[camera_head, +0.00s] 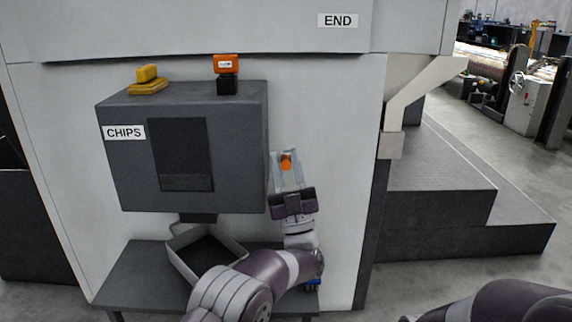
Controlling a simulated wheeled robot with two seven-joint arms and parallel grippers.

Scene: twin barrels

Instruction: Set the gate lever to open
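A dark grey box labelled CHIPS (122,172) is mounted on the pale machine wall. An orange knob (287,162), which looks like the end of the gate lever, shows just right of the box's right side; the rest of the lever is hidden or too small to tell. My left gripper (286,164) points up along the wall, with its two pale fingers apart on either side of the knob. I see no clear contact between fingers and knob. My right arm shows only at the lower right corner; its gripper is out of view.
An open grey tray (178,262) stands on a dark table (130,275) under the box's spout. A yellow block (148,78) and an orange-and-black device (227,72) sit on the box. Dark steps (440,205) lie right; open floor is beyond.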

